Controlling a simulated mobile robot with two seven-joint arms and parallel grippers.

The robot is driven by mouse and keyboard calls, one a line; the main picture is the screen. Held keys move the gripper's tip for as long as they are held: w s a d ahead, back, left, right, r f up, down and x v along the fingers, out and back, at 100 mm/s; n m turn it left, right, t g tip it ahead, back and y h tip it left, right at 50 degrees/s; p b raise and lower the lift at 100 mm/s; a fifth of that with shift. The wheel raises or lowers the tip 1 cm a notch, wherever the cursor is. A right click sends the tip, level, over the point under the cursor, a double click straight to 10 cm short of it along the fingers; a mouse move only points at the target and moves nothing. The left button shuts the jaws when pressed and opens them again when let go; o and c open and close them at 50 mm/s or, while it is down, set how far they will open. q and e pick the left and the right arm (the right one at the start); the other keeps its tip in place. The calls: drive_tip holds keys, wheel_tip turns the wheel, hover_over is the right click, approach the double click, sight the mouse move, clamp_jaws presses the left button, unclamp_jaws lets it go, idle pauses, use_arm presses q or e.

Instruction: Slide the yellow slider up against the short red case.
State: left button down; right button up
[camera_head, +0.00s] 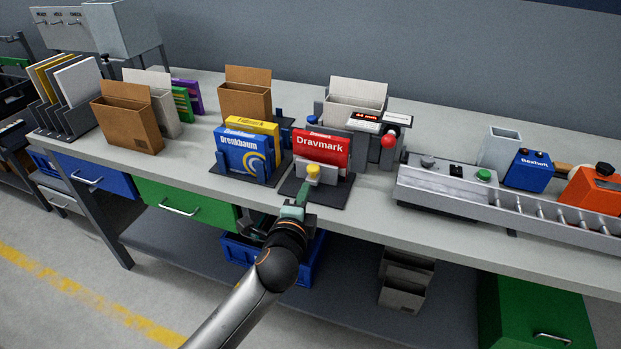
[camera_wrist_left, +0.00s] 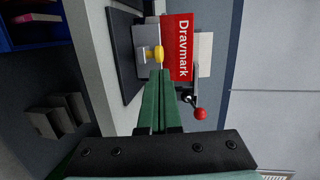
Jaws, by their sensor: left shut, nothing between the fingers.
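The red case (camera_head: 321,148), lettered Dravmark, stands upright on a dark base with a grey metal fixture; it also shows in the wrist view (camera_wrist_left: 177,30). The yellow slider (camera_head: 313,173) is a rounded knob in front of the case's lower face, and it shows in the wrist view (camera_wrist_left: 155,54) beside a grey plate. I cannot tell whether slider and case touch. My left gripper (camera_head: 303,188) is shut and empty, its fingertips just in front of the yellow slider; they also show in the wrist view (camera_wrist_left: 159,73). Contact with the knob is unclear. My right gripper is out of view.
A blue Drenkbaum case (camera_head: 243,153) and a yellow case (camera_head: 252,126) stand to the left. A red-knobbed lever (camera_head: 388,141) stands close right of the red case. A roller conveyor (camera_head: 505,203) lies further right. The bench's front strip is clear.

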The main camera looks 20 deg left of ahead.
sight(312, 172)
use_arm(q)
drive_tip(key=x, duration=0.6)
drive_tip(key=shift+w, duration=0.35)
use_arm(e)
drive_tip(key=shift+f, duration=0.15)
